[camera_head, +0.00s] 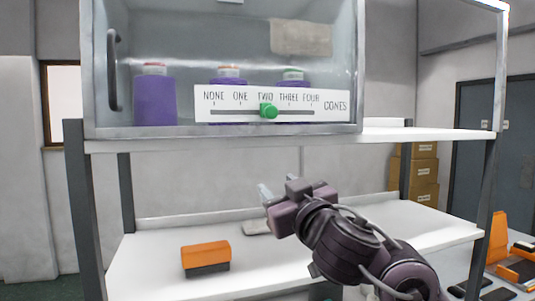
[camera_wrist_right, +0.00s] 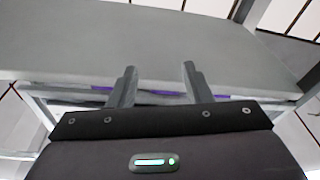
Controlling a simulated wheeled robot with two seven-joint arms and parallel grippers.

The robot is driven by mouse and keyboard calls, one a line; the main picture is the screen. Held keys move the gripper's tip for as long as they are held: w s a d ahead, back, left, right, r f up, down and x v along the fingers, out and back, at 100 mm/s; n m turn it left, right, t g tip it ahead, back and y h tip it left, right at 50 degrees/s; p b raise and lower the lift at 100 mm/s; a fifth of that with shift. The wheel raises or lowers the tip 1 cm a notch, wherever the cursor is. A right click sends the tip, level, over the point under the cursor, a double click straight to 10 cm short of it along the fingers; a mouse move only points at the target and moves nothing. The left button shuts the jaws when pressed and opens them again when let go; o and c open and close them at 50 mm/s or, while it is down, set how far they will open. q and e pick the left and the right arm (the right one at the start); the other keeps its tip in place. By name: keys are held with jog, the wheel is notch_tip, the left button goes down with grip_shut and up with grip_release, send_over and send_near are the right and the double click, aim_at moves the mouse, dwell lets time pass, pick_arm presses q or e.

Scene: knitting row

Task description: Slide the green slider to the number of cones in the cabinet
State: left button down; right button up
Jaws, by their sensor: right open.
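The cabinet (camera_head: 98,75) has a clear front and stands on the upper shelf. Three purple yarn cones show inside: a left cone (camera_head: 155,102), a middle cone (camera_head: 229,82) and a right cone (camera_head: 293,84). A white scale plate (camera_head: 335,95) reading NONE to FOUR, CONES, hides the lower parts of the middle and right ones. The green slider (camera_head: 269,111) sits on its track under TWO. My right gripper (camera_head: 277,192) is below the plate and apart from the slider; its two fingers (camera_wrist_right: 158,82) are spread and empty in the wrist view. My left gripper is not in view.
An orange and black block (camera_head: 206,257) lies on the lower shelf (camera_head: 150,270). A light, flat object (camera_head: 256,228) lies behind my right gripper. The cabinet has a dark handle (camera_head: 113,70) at its left. Cardboard boxes (camera_head: 425,172) stand behind at right.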

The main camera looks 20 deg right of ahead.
aim_at(273, 115)
jog(key=s+r+n+t+y, duration=0.1)
jog(key=s+r, duration=0.2)
jog(key=r, duration=0.3)
jog(key=s+r+t, duration=0.1)
jog(key=s+r, duration=0.2)
jog(key=r, duration=0.2)
jog(key=p+x, duration=0.1)
jog(key=x, duration=0.3)
jog(key=p+x, duration=0.2)
jog(key=x, duration=0.2)
jog(key=shift+a+r, duration=0.1)
jog(key=shift+a, duration=0.15)
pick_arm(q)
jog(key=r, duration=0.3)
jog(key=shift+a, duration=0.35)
pick_arm(e)
jog(key=shift+w, duration=0.15)
jog(key=shift+d, duration=0.1)
jog(key=shift+c, duration=0.4)
grip_shut()
